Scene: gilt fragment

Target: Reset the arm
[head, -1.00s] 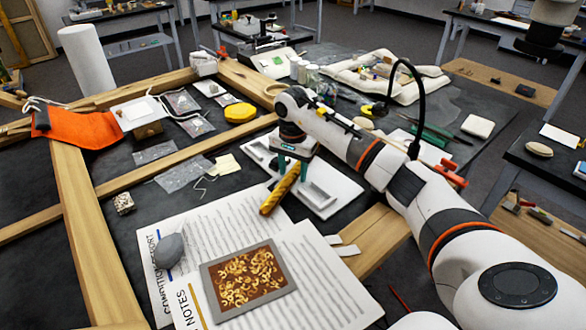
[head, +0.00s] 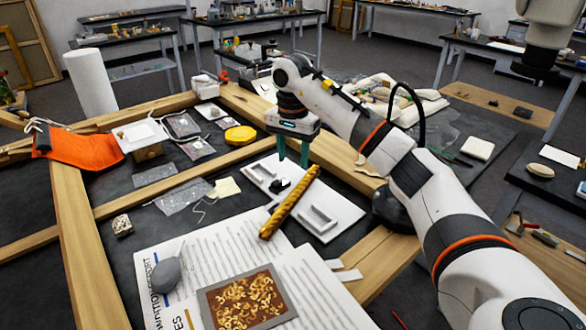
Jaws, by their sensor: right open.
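My right arm reaches in from the right. My right gripper (head: 292,158) has two green fingers pointing down. They are apart with nothing between them, so it is open and empty. It hangs above the far part of a white tray (head: 342,213). A gold, ridged gilt fragment (head: 290,203) lies slanted across the tray, its near end by the printed papers. The fingers are clear of the fragment, above and beyond its far end. My left gripper is not in view.
Wooden beams (head: 85,245) frame the dark table. A brown panel with gold curls (head: 247,297) and a grey stone (head: 166,275) lie on papers at the front. An orange cloth (head: 85,148), a yellow disc (head: 240,135) and plastic bags (head: 183,195) lie to the left.

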